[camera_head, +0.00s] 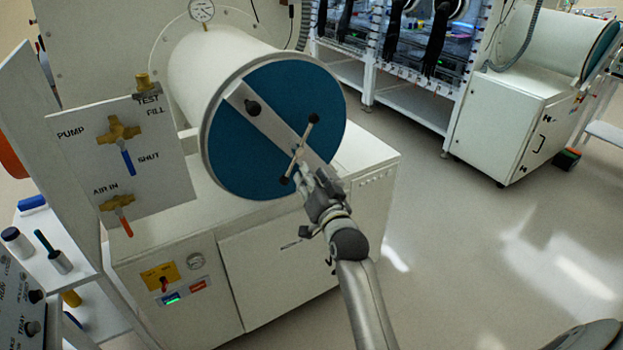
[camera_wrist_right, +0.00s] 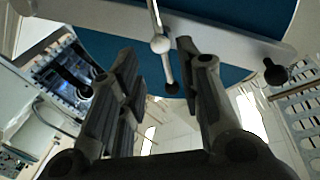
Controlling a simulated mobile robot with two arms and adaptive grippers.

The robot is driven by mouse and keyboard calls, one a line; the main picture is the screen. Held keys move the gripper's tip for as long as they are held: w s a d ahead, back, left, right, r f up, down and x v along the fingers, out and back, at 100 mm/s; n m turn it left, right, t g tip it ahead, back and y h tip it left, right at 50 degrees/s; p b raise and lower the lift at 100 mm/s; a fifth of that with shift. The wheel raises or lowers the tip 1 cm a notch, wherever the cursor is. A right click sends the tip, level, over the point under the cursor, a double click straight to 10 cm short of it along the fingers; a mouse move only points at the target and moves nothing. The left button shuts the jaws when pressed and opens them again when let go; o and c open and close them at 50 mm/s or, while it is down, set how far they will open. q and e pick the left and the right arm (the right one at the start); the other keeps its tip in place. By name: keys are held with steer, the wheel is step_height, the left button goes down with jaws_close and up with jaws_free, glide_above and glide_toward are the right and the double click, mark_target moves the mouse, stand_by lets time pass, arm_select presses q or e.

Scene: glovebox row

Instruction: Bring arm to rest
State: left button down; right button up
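My right gripper (camera_head: 318,182) is near the lower right of the round blue antechamber door (camera_head: 250,130) in the head view, at the T-handle (camera_head: 300,150) on the door's diagonal bar. In the right wrist view my right gripper (camera_wrist_right: 160,75) has its two dark fingers spread apart. The handle's rod (camera_wrist_right: 169,70) shows between and beyond them, and no finger visibly closes on it. Whether a finger touches the handle I cannot tell. My left gripper is not in view.
A valve panel (camera_head: 125,160) with pump and air-in valves stands left of the door. A white cabinet (camera_head: 285,245) is below it. A shelf (camera_head: 60,280) with bottles is at far left. Another glovebox cabinet (camera_head: 515,130) stands at back right.

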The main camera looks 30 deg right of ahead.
stand_by(0.6)
steer(key=s+a+f+n+g+y+b, duration=0.1)
steer(key=s+a+f+n+g, duration=0.1)
steer(key=f, duration=1)
steer(key=s+a+f+n+g+y+b, duration=0.1)
steer(key=a+f+g, duration=0.15)
steer(key=f, duration=1.05)
steer(key=s+a+f+n+g+y+b, duration=0.1)
steer(key=s+a+f+g, duration=0.1)
steer(key=s+f, duration=0.7)
steer(key=s+a+f+n+g+b, duration=0.15)
steer(key=s+f, duration=0.35)
steer(key=f, duration=0.7)
steer(key=s+f+n+g+b, duration=0.1)
steer(key=s+f+n+g, duration=0.3)
steer(key=s+f, duration=1.4)
steer(key=s+f+g, duration=0.2)
steer(key=s, duration=0.8)
steer(key=s+d+f+g+b, duration=0.1)
steer(key=s+f+g, duration=0.1)
steer(key=s, duration=0.8)
steer(key=shift+s+d+n+g, duration=0.2)
steer(key=shift+s+n+g, duration=0.15)
steer(key=shift+s+g, duration=0.05)
